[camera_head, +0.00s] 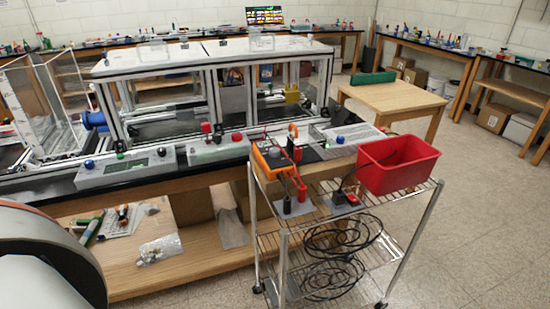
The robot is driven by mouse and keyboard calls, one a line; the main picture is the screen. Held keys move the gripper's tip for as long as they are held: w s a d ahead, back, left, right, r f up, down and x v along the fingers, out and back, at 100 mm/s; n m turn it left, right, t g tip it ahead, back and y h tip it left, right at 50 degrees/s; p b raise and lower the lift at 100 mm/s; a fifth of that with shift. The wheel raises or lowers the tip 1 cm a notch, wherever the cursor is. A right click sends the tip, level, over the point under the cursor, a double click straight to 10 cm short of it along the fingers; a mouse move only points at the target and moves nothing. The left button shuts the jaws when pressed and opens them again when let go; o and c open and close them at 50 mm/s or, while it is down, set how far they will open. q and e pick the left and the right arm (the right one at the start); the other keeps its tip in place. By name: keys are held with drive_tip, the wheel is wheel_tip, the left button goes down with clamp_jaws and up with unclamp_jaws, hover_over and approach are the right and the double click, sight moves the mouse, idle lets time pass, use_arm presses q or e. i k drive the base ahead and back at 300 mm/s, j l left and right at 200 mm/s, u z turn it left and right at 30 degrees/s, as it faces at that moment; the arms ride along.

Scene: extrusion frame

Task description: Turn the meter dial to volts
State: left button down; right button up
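The orange meter (266,161) stands near the middle of the view, at the back left corner of the wire cart. Its dial is too small to make out, so I cannot tell where it points. A red lead hangs beside it toward the cart top. Neither of my grippers shows in the head view. A large grey curved part, likely of my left arm, fills the lower left corner.
The wire cart (279,229) holds a red bin (398,167) on top and coiled black cables (335,277) below. Behind it, a black-topped bench carries control boxes (125,168) and an extrusion frame (208,88). The floor at right is clear.

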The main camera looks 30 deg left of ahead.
sight(274, 152)
drive_tip(key=u, duration=0.9)
